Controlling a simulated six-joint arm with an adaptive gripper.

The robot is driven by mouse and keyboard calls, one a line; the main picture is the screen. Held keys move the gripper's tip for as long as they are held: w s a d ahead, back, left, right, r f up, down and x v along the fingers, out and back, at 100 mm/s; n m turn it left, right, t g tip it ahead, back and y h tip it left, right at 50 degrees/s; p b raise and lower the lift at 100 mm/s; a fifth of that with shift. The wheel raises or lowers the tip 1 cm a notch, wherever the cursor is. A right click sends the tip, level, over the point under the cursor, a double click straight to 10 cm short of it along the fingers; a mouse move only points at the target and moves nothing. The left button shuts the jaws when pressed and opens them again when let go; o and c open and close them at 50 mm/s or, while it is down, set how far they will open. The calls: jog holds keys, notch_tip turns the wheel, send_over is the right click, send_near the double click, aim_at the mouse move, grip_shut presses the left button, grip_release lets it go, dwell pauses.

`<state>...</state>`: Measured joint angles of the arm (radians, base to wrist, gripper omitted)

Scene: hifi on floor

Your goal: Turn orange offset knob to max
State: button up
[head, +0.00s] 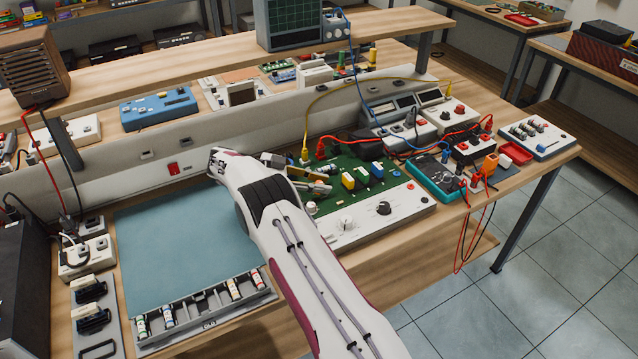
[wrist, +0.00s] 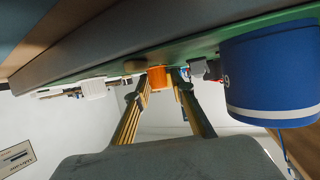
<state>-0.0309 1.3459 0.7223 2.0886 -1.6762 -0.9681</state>
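The orange knob (wrist: 158,78) shows in the wrist view as a small orange cylinder on the green board. My gripper (wrist: 160,84) has one finger on each side of it. The fingertips stand apart, level with the knob, with what looks like a thin gap at the right finger; contact on the left cannot be told. In the head view my gripper (head: 322,180) is low over the left part of the green circuit board (head: 327,204). There the knob cannot be made out behind the gripper and arm. Its pointer mark and setting are not visible.
A large blue cylinder (wrist: 268,72) stands close to the right finger in the wrist view. Yellow and blue blocks (head: 361,174) stand right of my gripper. A white panel with a black knob (head: 384,208) lies in front. Cables arch behind. The blue mat (head: 165,245) is clear.

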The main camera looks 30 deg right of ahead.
jog(key=shift+a, duration=0.2)
jog(key=shift+v, duration=3)
jog(key=shift+w+a+r, duration=0.15)
jog(key=shift+a+r, duration=0.05)
jog(key=shift+a, duration=0.2)
jog(key=shift+a, duration=0.1)
